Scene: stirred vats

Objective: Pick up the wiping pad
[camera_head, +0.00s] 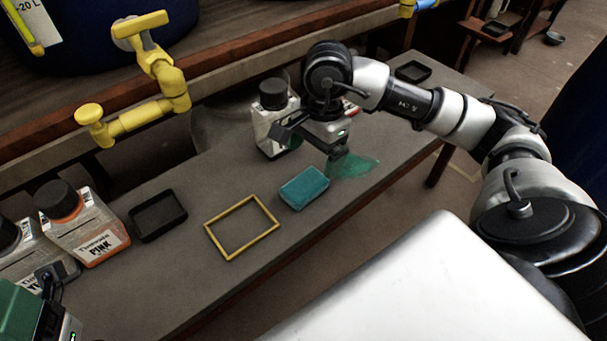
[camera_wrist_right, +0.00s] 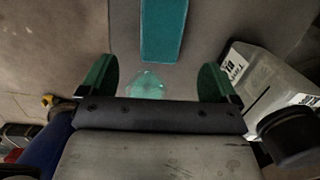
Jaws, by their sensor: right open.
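The wiping pad is a teal block (camera_head: 304,188) lying flat on the grey bench, just right of a yellow frame. It also shows in the right wrist view (camera_wrist_right: 164,28), ahead of the fingers. My right gripper (camera_head: 316,150) is open and empty above the bench, a little behind the pad and apart from it. Its green-lined fingers stand wide apart in the right wrist view (camera_wrist_right: 155,82). Part of my left gripper (camera_head: 42,300) shows at the lower left corner, cut off by the picture edge, far from the pad.
A translucent green spill (camera_head: 358,166) lies right of the pad. The empty yellow frame (camera_head: 213,240) and a black tray (camera_head: 158,215) lie to the left. A black-capped bottle (camera_head: 266,131) stands close behind my right gripper. A yellow tap (camera_head: 160,75) juts out behind.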

